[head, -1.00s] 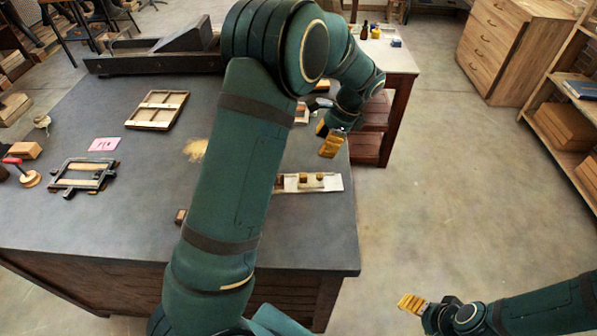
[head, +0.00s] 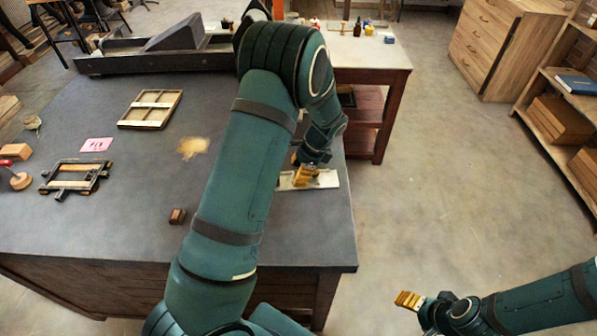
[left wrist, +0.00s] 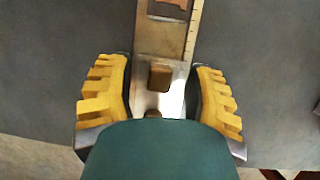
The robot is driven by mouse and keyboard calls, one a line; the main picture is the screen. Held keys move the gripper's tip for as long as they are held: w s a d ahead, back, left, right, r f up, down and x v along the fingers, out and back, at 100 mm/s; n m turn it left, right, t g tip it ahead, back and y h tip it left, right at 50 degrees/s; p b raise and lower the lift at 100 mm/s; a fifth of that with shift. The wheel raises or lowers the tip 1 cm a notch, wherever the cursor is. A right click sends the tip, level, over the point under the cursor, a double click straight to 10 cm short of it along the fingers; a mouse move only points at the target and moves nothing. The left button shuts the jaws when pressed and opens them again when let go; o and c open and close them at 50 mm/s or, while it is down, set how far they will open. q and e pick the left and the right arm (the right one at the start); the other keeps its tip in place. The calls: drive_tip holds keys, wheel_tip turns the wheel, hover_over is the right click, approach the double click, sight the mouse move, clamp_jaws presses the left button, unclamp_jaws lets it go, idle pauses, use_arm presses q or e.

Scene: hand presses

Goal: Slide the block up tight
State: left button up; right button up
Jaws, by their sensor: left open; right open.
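A pale metal tray or channel (head: 325,180) lies near the right edge of the dark table and runs up the middle of the left wrist view (left wrist: 160,40). A small brown block (left wrist: 160,75) sits in it, with a larger brown wooden piece (left wrist: 168,10) farther along. My left gripper (head: 305,177) is over the tray; in the left wrist view (left wrist: 160,98) its yellow-padded fingers are open, one on each side of the tray. I cannot tell whether they touch anything. My right gripper (head: 409,300) is open and empty, away from the table over the floor.
A loose small brown block (head: 178,216) lies on the dark table (head: 110,225). A wooden frame (head: 150,109), a dark clamp frame (head: 75,178) and a pink card (head: 97,144) lie to the left. A side table (head: 365,52) with bottles stands behind.

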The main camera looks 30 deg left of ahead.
use_arm(q)
drive_tip(key=shift+f, duration=0.1)
clamp_jaws()
drive_tip(key=shift+s, duration=0.1)
drive_tip(key=s+a, duration=0.1)
drive_tip(key=a, duration=0.1)
drive_tip(key=s+a, duration=0.1)
drive_tip(key=shift+s+a, duration=0.35)
unclamp_jaws()
drive_tip(key=shift+w, duration=0.1)
drive_tip(key=v, duration=1.2)
drive_tip(key=shift+a, duration=0.1)
